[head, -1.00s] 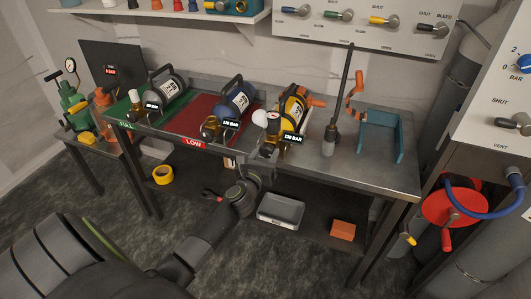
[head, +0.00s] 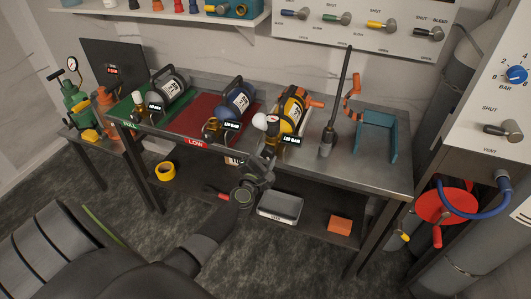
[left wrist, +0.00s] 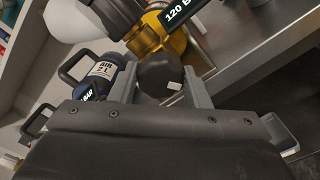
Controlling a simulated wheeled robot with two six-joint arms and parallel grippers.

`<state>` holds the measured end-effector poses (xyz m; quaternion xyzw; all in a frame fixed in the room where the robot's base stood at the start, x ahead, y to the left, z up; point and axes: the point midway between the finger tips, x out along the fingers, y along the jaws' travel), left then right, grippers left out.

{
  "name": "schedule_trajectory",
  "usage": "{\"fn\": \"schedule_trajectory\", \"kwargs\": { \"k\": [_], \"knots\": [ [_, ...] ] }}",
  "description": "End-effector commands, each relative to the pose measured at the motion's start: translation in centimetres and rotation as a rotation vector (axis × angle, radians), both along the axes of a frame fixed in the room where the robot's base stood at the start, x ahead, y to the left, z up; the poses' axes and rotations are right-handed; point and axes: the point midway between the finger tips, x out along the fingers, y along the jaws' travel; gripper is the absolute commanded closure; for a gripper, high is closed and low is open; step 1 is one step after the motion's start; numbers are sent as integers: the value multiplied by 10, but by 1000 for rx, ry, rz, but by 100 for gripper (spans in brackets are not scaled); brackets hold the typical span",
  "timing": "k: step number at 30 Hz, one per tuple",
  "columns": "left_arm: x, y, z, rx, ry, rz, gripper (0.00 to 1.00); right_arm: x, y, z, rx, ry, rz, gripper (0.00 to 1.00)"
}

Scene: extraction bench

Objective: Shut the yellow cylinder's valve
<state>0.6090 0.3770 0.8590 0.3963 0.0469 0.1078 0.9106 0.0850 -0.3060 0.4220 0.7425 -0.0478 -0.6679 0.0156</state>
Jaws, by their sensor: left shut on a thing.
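The yellow cylinder (head: 293,108) lies on the bench with its brass valve end facing me, beside a 120 BAR display (head: 290,139). In the left wrist view its brass valve (left wrist: 150,35) is close, with a round black knob (left wrist: 158,75) below it. My left gripper (head: 268,157) is at the front edge of the bench, at this valve. In the left wrist view, my left gripper's fingers (left wrist: 160,85) are on either side of the black knob, shut on it. The fingers partly hide the knob in the head view. My right gripper is not in view.
The blue cylinder (head: 237,100) lies left of the yellow one, on the red LOW mat (head: 190,118); a grey cylinder (head: 170,86) is farther left. An upright dark rod (head: 335,105) and a teal bracket (head: 376,135) stand to the right. A grey tray (head: 280,209) is below.

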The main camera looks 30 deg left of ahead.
Motion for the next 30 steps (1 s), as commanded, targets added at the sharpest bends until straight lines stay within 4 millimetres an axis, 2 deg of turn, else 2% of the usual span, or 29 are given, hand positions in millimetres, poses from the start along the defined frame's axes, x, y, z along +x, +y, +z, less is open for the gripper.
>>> {"fn": "schedule_trajectory", "kwargs": {
  "k": [30],
  "knots": [
    [-1, -1, -1, 937, 229, -2, 80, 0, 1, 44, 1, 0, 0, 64]
  ]
}}
